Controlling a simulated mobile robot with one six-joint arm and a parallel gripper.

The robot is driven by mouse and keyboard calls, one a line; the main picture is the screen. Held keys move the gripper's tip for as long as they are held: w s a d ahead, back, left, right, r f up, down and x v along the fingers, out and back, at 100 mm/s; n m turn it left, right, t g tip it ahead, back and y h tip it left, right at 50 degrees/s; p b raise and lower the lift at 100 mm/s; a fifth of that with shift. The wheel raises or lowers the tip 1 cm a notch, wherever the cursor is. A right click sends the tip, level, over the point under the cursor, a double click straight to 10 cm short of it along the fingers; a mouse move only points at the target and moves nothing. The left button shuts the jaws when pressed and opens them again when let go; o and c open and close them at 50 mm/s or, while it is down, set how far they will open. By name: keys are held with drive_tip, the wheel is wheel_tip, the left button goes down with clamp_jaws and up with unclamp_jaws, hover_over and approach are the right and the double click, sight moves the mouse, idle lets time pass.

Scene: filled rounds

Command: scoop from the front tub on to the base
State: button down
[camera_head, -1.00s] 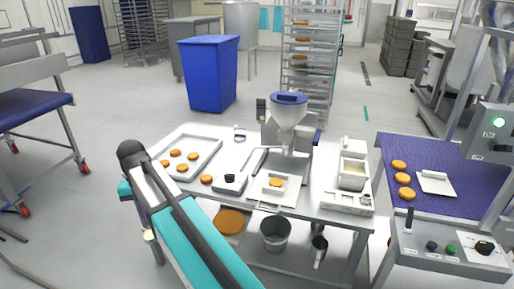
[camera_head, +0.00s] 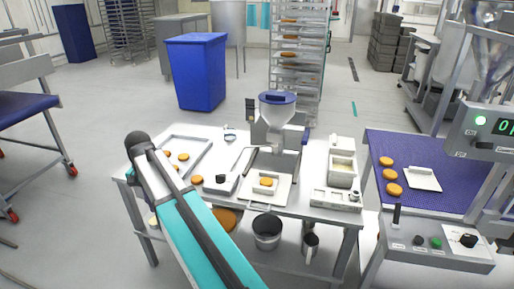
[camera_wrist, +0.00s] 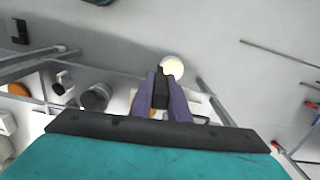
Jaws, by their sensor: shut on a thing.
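In the head view, a round orange-brown base (camera_head: 266,182) lies on a white square plate (camera_head: 281,193) in front of the hopper machine. A round, cream-coloured surface (camera_wrist: 172,67) shows just beyond the fingertips, apparently the scoop's filled bowl. In the head view my gripper and the scoop are out of sight.
The hopper machine (camera_head: 278,125) stands at the table's middle. A tray (camera_head: 201,142) of bases is partly hidden by my arm. A grey bucket (camera_head: 267,232) is below the table's front. A blue conveyor (camera_head: 435,155) with several bases is at right.

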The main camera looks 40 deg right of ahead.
drive_tip(key=d+r+m+p, duration=0.1)
drive_tip(key=d+m+p, duration=0.4)
drive_tip(key=d+m, duration=1)
drive_tip(key=s+d+r+m+p, duration=0.1)
drive_tip(key=d+m+p, duration=0.5)
drive_tip(key=d+m, duration=0.9)
drive_tip(key=d+r, duration=0.1)
drive_tip(key=d, duration=1.5)
drive_tip(key=shift+s, duration=0.1)
drive_tip(key=s+d+f+t+y+b, duration=0.1)
drive_tip(key=s+d+f+t+y, duration=0.1)
drive_tip(key=s+t, duration=0.4)
drive_tip(key=shift+s+d+f+t+y, duration=0.25)
drive_tip(key=shift+f+t+y, duration=0.35)
drive_tip(key=shift+f+t, duration=0.6)
